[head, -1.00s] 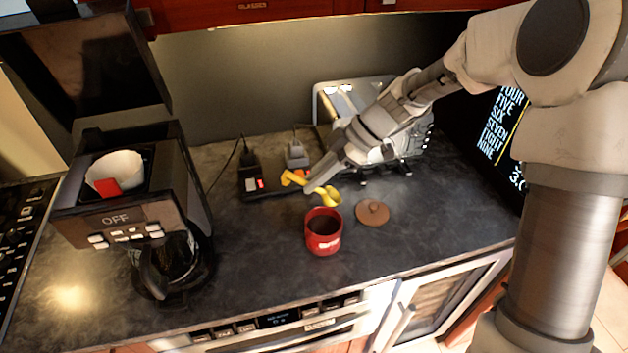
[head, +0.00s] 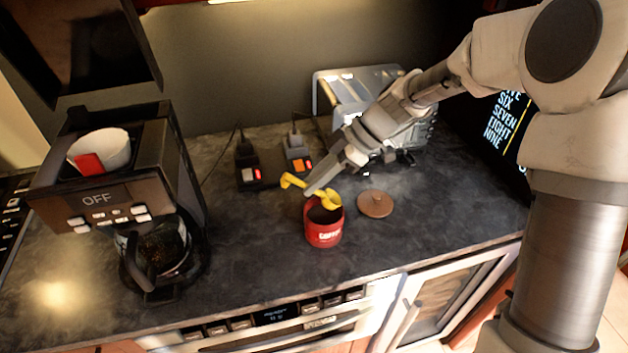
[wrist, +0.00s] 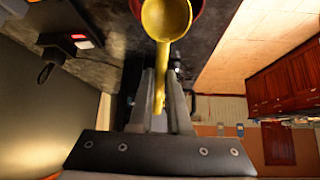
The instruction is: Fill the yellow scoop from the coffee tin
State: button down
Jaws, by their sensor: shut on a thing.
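The red coffee tin (head: 324,234) stands upright and open on the dark counter, with dark contents visible inside. Its brown lid (head: 375,204) lies on the counter to the right. My gripper (head: 308,189) is shut on the handle of the yellow scoop (head: 328,200). The scoop's bowl is at the tin's mouth, over its back rim; I cannot tell whether it touches the tin. In the wrist view the scoop's bowl (wrist: 166,18) looks empty, its handle lies between the fingers (wrist: 160,105), and a bit of the red tin shows behind the bowl.
A coffee maker (head: 110,195) with a white filter and a glass carafe (head: 160,250) stands at left. A power strip (head: 270,170) with plugs lies behind the tin. A toaster-like metal appliance (head: 350,90) stands behind my gripper. The counter in front of the tin is clear.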

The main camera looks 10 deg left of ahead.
aim_at(320, 197)
jog(key=shift+f+b, duration=3.25)
jog(key=shift+s+a, duration=0.1)
jog(key=shift+s+a+h+p, duration=0.15)
jog(key=shift+a+h+p, duration=0.15)
jog(key=shift+h, duration=0.5)
jog(key=shift+f+t+h, duration=0.15)
jog(key=shift+t+h, duration=0.15)
jog(key=shift+d+f, duration=0.1)
jog(key=shift+f, duration=0.1)
jog(key=shift+h, duration=0.3)
jog(key=shift+r+p, duration=0.2)
jog(key=shift+p, duration=0.25)
jog(key=shift+a+r+t+h+p, duration=0.15)
jog(key=shift+a+r+h+p, duration=0.1)
jog(key=shift+r+p, duration=0.25)
jog(key=shift+a+r+t+h+p, duration=0.15)
jog(key=shift+r+h+p, duration=0.1)
jog(key=shift+r+p, duration=0.25)
